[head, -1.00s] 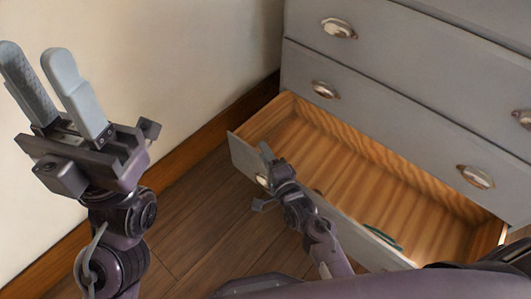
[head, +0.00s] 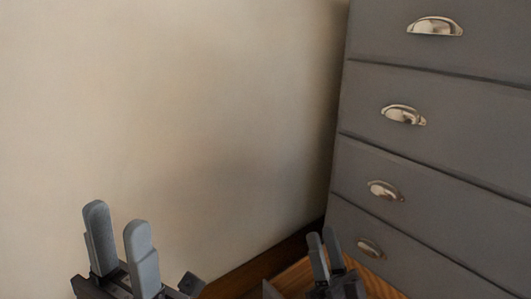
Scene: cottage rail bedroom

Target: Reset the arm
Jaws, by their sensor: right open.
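My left gripper (head: 117,220) stands at the lower left of the head view. Its two grey fingers point up and are apart, with nothing between them. My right gripper (head: 322,238) is at the bottom, right of centre, with its fingers pointing up. It is open, and no object shows between its fingers. Most of both arms lies below the picture.
A grey chest of drawers (head: 440,150) with metal cup handles fills the right side. A bare cream wall (head: 180,110) stands behind and to the left. The wooden baseboard (head: 262,265) runs along its foot.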

